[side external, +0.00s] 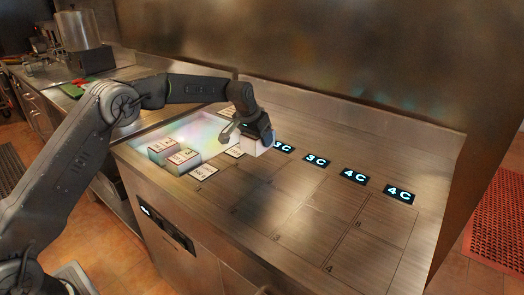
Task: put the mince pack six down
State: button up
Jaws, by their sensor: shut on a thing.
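My gripper (246,134) is shut on a small white pack (257,148), low over the right edge of the pale glowing tray area. The number on this pack is not readable, and I cannot tell whether it touches the surface. The marking on the nearer one looks like a 3. None can be read as six.
White label cards (204,172) lie along the pale area's right edge. A pot (76,30) stands far left.

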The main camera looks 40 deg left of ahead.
aim_at(262, 150)
jog(key=shift+w+d+f, duration=0.35)
jog(key=shift+w+d, duration=0.05)
jog(key=shift+d, duration=0.2)
jog(key=shift+f, duration=2)
jog(key=shift+f, duration=0.2)
jog(key=o, duration=1.1)
